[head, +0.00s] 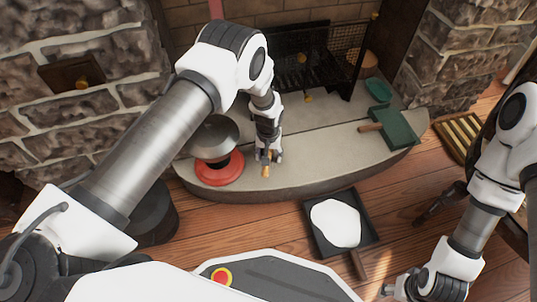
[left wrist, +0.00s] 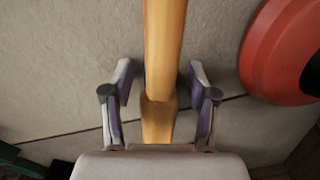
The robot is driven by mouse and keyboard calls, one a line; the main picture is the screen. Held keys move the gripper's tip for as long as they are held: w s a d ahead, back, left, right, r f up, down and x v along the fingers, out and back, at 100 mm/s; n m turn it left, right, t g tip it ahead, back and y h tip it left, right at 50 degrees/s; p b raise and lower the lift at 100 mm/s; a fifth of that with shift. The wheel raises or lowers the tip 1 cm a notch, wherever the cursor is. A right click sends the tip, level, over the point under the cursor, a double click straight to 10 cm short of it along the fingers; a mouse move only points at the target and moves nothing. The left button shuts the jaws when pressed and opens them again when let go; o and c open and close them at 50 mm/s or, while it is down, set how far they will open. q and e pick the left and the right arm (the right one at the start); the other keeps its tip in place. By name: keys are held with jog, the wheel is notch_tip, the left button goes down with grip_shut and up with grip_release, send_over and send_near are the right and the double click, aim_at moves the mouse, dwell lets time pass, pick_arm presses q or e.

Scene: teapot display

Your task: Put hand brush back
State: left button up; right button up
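A light wooden handle (head: 266,171), which may be the hand brush's, shows at my left gripper (head: 267,157) over the front of the stone hearth. In the left wrist view the handle (left wrist: 164,50) runs between the two fingers of my left gripper (left wrist: 160,95), with gaps on both sides, so the gripper is open around it. No bristles show. A dark green item with a wooden handle (head: 397,130) lies on the hearth's right; I cannot tell whether it is a brush. My right gripper (head: 392,287) is low at the bottom right, away from these things; its opening is unclear.
A red round base (head: 220,170) under a grey dome stands left of my left gripper. A black pan (head: 318,240) holding something white lies on the wooden floor before the hearth (head: 325,158). A dark fire grate (head: 300,80) stands behind. Open floor shows right of the pan.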

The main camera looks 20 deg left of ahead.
pick_arm(q)
jog(key=shift+r, duration=0.1)
notch_tip(320, 180, up, 12)
jog(key=p, duration=0.7)
jog(key=shift+r, duration=0.1)
